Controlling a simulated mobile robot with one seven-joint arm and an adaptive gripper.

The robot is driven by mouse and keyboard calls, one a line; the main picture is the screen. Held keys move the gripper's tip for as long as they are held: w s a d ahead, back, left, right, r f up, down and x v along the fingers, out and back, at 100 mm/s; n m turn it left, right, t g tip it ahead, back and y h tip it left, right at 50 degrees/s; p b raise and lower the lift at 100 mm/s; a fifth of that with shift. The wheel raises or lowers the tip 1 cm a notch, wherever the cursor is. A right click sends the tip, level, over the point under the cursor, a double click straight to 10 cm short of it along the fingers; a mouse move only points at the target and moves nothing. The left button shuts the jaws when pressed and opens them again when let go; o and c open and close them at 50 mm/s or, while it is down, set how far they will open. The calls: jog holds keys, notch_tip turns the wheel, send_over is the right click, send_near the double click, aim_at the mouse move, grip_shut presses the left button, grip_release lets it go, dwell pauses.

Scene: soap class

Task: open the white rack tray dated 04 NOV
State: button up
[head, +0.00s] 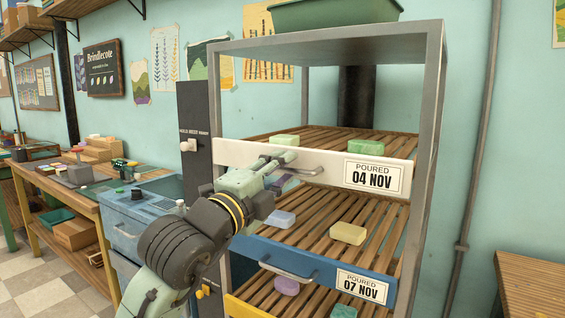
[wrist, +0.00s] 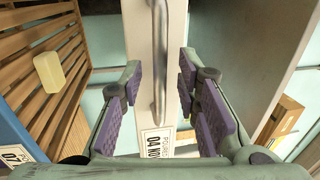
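The white tray (head: 330,166) is the upper slatted tray of the grey metal rack, its front labelled POURED 04 NOV (head: 374,177). It looks closed, its front near the rack's front posts. Its metal bar handle (head: 305,171) is partly hidden by my gripper (head: 284,182). In the wrist view the handle (wrist: 159,45) runs between the two purple-padded fingers of my gripper (wrist: 158,80). The fingers are open, with a gap on each side of the handle. A green soap (head: 366,147) and a paler one (head: 285,140) sit on this tray.
Below is a blue tray (head: 320,272) dated 07 NOV with a yellow soap (head: 348,233), and a yellow-fronted tray (head: 243,308) under it. A dark panel with switches (head: 190,125) stands at the rack's left. A green tub (head: 330,12) sits on top.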

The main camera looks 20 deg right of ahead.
jog(key=shift+w+d, duration=0.25)
jog(key=shift+d, duration=0.05)
jog(key=shift+c, duration=0.2)
grip_shut()
dwell(0.6)
